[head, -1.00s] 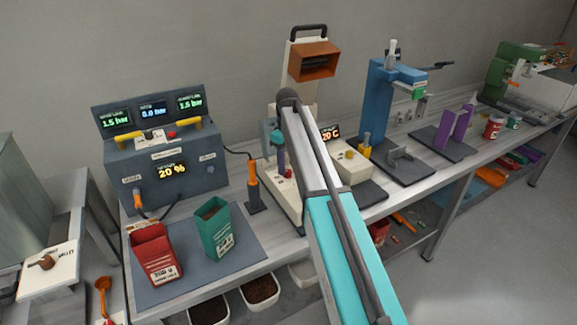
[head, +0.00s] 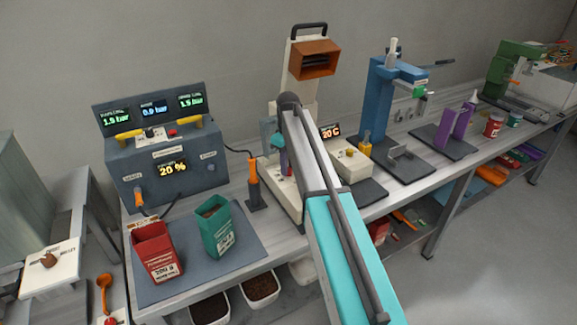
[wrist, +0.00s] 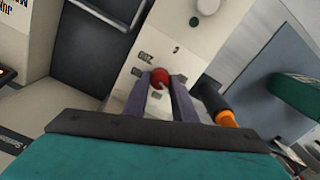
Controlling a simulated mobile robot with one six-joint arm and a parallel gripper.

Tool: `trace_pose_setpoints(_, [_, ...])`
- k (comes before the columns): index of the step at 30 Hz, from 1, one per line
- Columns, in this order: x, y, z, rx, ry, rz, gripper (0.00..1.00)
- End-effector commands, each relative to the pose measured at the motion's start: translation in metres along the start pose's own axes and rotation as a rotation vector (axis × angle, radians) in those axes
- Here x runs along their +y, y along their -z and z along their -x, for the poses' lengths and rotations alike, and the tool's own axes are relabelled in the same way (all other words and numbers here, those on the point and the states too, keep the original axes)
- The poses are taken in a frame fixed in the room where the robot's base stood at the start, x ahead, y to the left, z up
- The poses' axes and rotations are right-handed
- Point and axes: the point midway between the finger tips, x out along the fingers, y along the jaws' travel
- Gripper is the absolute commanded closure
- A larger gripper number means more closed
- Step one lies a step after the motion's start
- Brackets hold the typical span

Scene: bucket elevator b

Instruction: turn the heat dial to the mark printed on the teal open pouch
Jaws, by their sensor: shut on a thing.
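My gripper (wrist: 161,84) is shut on a red knob (wrist: 160,76), which appears to be the heat dial, on a cream panel. Small dark marks are printed around the knob; one seems to read 200, the others are too small to read. In the head view my gripper (head: 284,163) points down at the cream base of the orange-topped machine, and my own arm hides part of it. The teal open pouch (head: 214,235) stands on a dark mat at the left, with dark contents and white print on its front that I cannot read clearly.
A red open pouch (head: 157,255) stands left of the teal one. A dark control box (head: 190,190) reading 20 % is behind them. An orange-handled tool (head: 252,172) stands close left of the machine. A display (head: 330,131) reading 20 C is right of my arm.

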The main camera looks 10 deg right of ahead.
Motion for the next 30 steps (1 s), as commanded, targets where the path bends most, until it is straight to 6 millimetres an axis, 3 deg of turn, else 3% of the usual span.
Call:
trace_pose_setpoints(14, [0.0002, 0.0000, 0.0003, 0.000, 0.002, -0.162, 0.98])
trace_pose_setpoints(30, [0.0008, -0.0001, 0.0006, 0.001, 0.001, -0.632, 0.98])
